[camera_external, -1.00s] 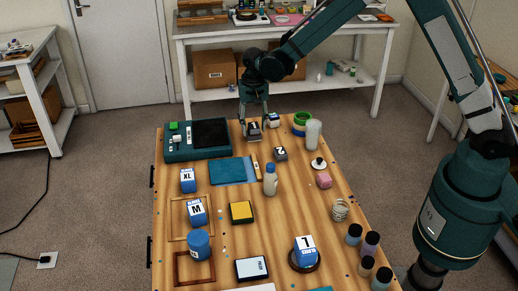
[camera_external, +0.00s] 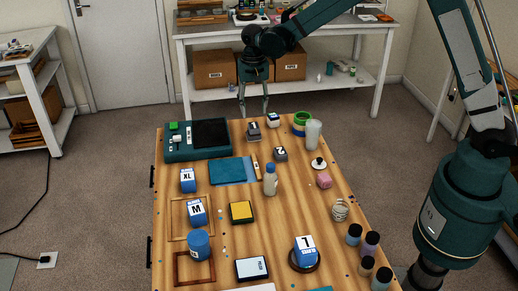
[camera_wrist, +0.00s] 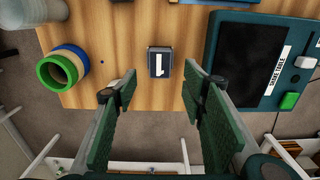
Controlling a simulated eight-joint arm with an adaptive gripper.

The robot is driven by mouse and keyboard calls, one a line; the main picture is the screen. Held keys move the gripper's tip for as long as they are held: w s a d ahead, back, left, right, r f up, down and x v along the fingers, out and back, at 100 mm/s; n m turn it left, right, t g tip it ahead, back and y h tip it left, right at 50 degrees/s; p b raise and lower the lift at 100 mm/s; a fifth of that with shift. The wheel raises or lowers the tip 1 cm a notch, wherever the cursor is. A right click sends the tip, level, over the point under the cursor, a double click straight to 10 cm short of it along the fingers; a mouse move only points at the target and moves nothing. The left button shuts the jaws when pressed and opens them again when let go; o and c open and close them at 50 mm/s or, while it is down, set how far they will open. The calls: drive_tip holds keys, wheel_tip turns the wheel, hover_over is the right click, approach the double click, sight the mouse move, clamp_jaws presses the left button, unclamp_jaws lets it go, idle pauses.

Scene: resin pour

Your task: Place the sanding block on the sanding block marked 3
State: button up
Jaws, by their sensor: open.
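A small dark block (camera_external: 254,131) with a white label stands near the far edge of the wooden table. In the wrist view this block (camera_wrist: 159,62) reads "1" and lies beyond the open fingertips. A similar dark block (camera_external: 280,154) with a label that looks like "2" sits nearer the table's middle. A small white-topped block (camera_external: 273,120) stands right of the first block; its mark is too small to read. I cannot make out a block marked 3. My gripper (camera_external: 254,112) is open and empty above the far table edge, and also shows in the wrist view (camera_wrist: 156,80).
Green and blue tape rings (camera_external: 301,124) and a clear cup (camera_external: 314,134) stand to the right. Bare wood surrounds the first block.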

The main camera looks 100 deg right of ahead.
drive_tip(key=shift+r, duration=1.75)
drive_tip(key=shift+a, duration=0.1)
drive_tip(key=s+a+r+n+t, duration=0.1)
drive_tip(key=s+a+r+n, duration=0.15)
drive_tip(key=a+r, duration=0.55)
drive_tip(key=s+a+r+n+t+h, duration=0.1)
drive_tip(key=a+r+n, duration=0.25)
drive_tip(key=a, duration=0.95)
drive_tip(key=s+a+r+n+t, duration=0.1)
drive_tip(key=s+a+r+n, duration=0.15)
drive_tip(key=a+r, duration=0.6)
drive_tip(key=s+a+f+n+t, duration=0.1)
drive_tip(key=s+a+n, duration=0.3)
drive_tip(key=s+a, duration=0.5)
drive_tip(key=s+a+n+t+y, duration=0.1)
drive_tip(key=s+a+n+t, duration=0.2)
drive_tip(key=s+a, duration=0.6)
drive_tip(key=shift+a+f+n, duration=0.4)
drive_tip(key=shift+a+n, duration=0.85)
drive_tip(key=shift+a, duration=1.9)
